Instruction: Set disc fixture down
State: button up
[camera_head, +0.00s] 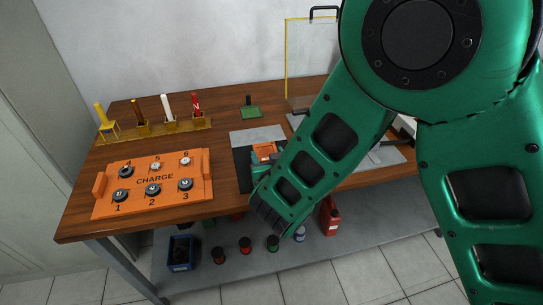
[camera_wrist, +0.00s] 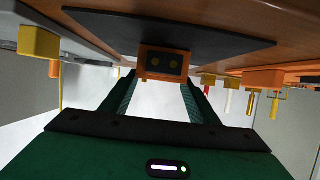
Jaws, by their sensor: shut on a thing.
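The disc fixture is a small orange block. The wrist view looks upside down, with the dark mat (camera_wrist: 100,24) and wooden table beyond the block. In the head view the orange fixture (camera_head: 264,149) shows over the dark mat (camera_head: 244,174), beside my green arm. I cannot tell whether the fixture touches the mat.
An orange CHARGE panel (camera_head: 153,180) with several numbered knobs lies left of the mat. A green block with a dark handle (camera_head: 249,110) and a yellow-edged clear screen (camera_head: 310,60) stand at the back.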

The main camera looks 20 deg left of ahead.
jog(key=o, duration=1.5)
jog(key=shift+f, duration=0.1)
jog(key=v, duration=1.2)
jog(key=shift+r, duration=0.25)
